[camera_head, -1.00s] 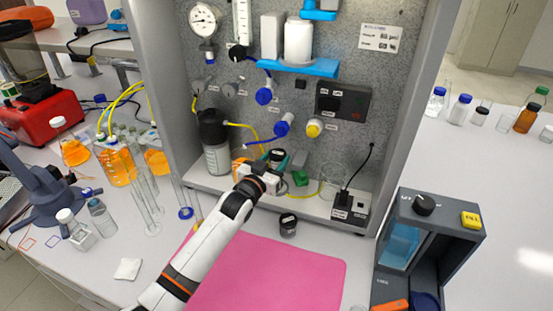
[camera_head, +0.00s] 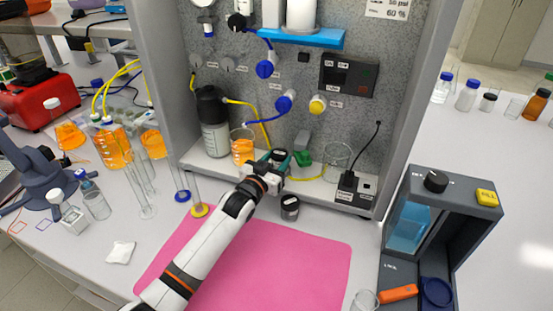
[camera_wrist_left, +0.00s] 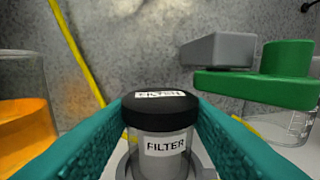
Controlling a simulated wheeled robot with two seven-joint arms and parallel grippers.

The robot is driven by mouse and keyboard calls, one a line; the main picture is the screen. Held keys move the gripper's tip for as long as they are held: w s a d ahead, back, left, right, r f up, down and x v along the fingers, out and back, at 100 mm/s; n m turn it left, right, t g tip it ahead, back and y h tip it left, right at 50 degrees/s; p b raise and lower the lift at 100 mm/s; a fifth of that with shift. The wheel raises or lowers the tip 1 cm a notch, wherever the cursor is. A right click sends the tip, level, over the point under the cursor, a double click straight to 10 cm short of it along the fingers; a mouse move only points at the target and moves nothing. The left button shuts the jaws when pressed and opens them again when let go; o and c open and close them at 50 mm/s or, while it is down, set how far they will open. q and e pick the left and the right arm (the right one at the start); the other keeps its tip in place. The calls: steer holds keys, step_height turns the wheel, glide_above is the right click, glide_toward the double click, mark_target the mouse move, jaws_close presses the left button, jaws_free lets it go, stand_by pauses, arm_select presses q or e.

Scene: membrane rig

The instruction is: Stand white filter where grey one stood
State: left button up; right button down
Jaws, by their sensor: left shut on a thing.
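My left gripper (camera_head: 280,160) is shut on a filter jar (camera_wrist_left: 163,145) with a black lid and a white FILTER label. Its body looks pale grey in the wrist view, and its lower part sits within or just over a grey ring (camera_wrist_left: 122,168); I cannot tell whether it rests there. In the head view the arm hides most of it. A second black-lidded jar (camera_head: 290,207) stands upright on the bench, right of the gripper and behind the pink mat. Its body looks grey, but its label is too small to read. My right gripper is not in view.
An orange-filled beaker (camera_head: 242,147) stands left of the gripper. A green clamp (camera_head: 302,158) and an empty beaker (camera_head: 337,162) are to the right. A black-capped bottle (camera_head: 213,120) stands behind. The pink mat (camera_head: 285,265) is mostly clear.

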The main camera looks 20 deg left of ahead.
arm_select(q)
steer(key=shift+f, duration=0.35)
stand_by(0.6)
steer(key=o, duration=1.1)
steer(key=s, duration=0.4)
steer(key=s+a+b, duration=0.1)
steer(key=s, duration=0.3)
steer(key=s+a, duration=0.1)
steer(key=s, duration=0.2)
steer(key=shift+s+a, duration=0.1)
steer(key=shift+s, duration=0.3)
